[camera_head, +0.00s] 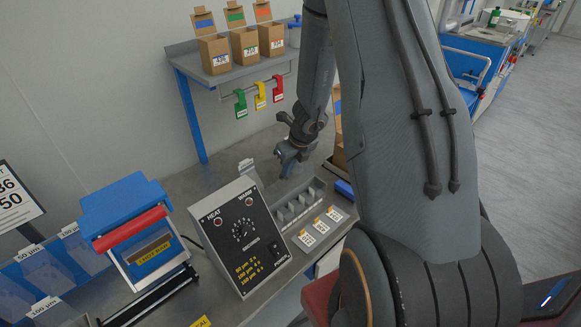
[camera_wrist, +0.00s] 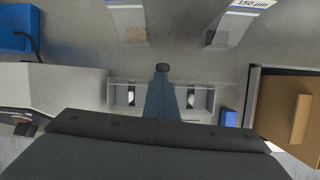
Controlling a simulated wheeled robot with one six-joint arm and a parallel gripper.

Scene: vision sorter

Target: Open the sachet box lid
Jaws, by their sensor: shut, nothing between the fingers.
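No box in view is labelled as the sachet box. A grey box with several open compartments (camera_head: 300,203) stands on the bench right of the heat control box. My gripper (camera_head: 287,171) points down just behind the compartments, shut and empty. In the wrist view my gripper (camera_wrist: 162,68) reaches across the clear-walled box. I cannot tell whether it touches it.
The heat control box (camera_head: 225,262) and a blue sealer with a red handle (camera_head: 130,229) stand at left. Labelled cards (camera_head: 320,226) lie in front of the compartments. Three open cartons (camera_head: 244,45) stand on the shelf above. An open carton (camera_wrist: 290,110) is right in the wrist view.

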